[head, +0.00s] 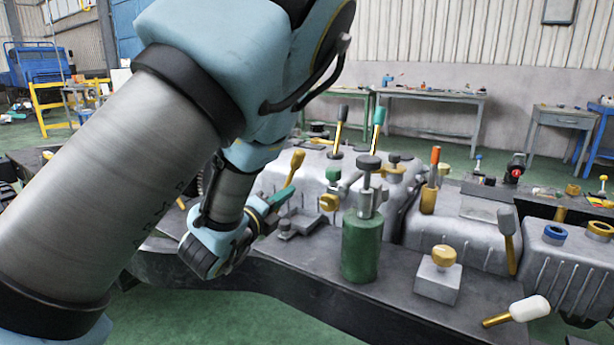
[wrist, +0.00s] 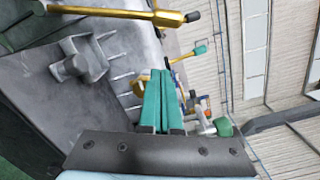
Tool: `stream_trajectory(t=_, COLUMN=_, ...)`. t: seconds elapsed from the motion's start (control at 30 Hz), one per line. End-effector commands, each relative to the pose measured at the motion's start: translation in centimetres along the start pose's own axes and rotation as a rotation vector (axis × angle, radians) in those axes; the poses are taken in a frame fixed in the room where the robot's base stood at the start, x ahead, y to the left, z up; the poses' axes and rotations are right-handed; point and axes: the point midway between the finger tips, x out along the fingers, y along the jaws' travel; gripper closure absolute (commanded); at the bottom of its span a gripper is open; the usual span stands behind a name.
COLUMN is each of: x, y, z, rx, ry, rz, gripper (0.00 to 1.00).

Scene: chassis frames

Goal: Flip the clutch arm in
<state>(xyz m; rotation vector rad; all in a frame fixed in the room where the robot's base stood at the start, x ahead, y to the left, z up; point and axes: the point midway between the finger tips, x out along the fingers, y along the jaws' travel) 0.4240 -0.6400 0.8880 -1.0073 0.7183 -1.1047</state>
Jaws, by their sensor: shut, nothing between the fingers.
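Nothing marks one part as the clutch arm; several levers stand on the grey castings. Whether the fingers touch anything is unclear.
A grey bracket (head: 300,223) sits just right of my gripper, also in the wrist view (wrist: 80,62). The dark chassis rail (head: 320,290) is bare in front.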

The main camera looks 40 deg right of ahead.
Motion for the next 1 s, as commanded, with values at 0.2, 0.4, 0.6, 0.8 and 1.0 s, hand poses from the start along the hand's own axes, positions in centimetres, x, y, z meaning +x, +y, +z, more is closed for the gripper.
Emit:
stream_trajectory(t=0.2, x=0.1, y=-0.4, z=-0.6, rx=0.021, ry=0.014, rz=-0.021, gripper=1.0)
stream_trajectory(t=0.4, x=0.2, y=-0.4, z=-0.6, rx=0.019, ry=0.013, rz=-0.019, gripper=1.0)
stream_trajectory(t=0.6, x=1.8, y=-0.5, z=-0.5, rx=0.02, ry=0.013, rz=-0.02, gripper=1.0)
stream_trajectory(t=0.8, x=5.7, y=-0.7, z=-0.6, rx=0.019, ry=0.013, rz=-0.02, gripper=1.0)
stream_trajectory(t=1.0, x=9.7, y=-0.7, z=-0.6, rx=0.019, ry=0.014, rz=-0.02, gripper=1.0)
